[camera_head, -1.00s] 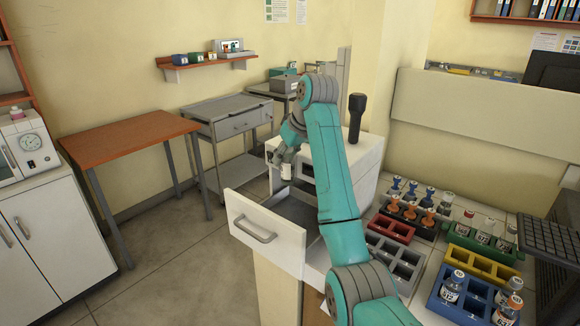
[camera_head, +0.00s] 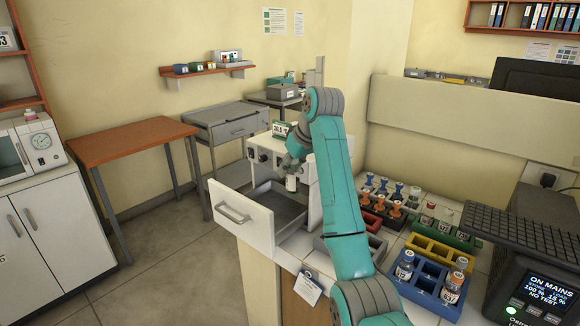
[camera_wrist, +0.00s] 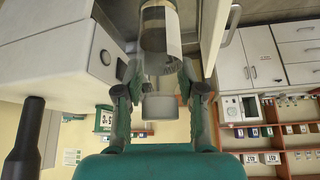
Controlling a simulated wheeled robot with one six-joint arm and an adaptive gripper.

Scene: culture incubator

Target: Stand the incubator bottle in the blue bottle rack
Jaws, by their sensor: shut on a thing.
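The incubator bottle (camera_head: 291,183), a small clear bottle with a white label, is held in my gripper (camera_head: 293,168) above the open drawer of the white incubator. In the wrist view, the bottle (camera_wrist: 160,35) is between the fingers of my gripper (camera_wrist: 161,72), which are shut on it near its cap end. The blue bottle rack (camera_head: 424,291) is on the bench at lower right, well apart from my gripper. It holds several bottles, one at its left end and others at its right end; empty slots show between them.
The open drawer (camera_head: 242,216) juts out in front of the incubator (camera_head: 265,152). Yellow (camera_head: 433,250), green (camera_head: 462,240) and red (camera_head: 373,221) racks crowd the bench near the blue one.

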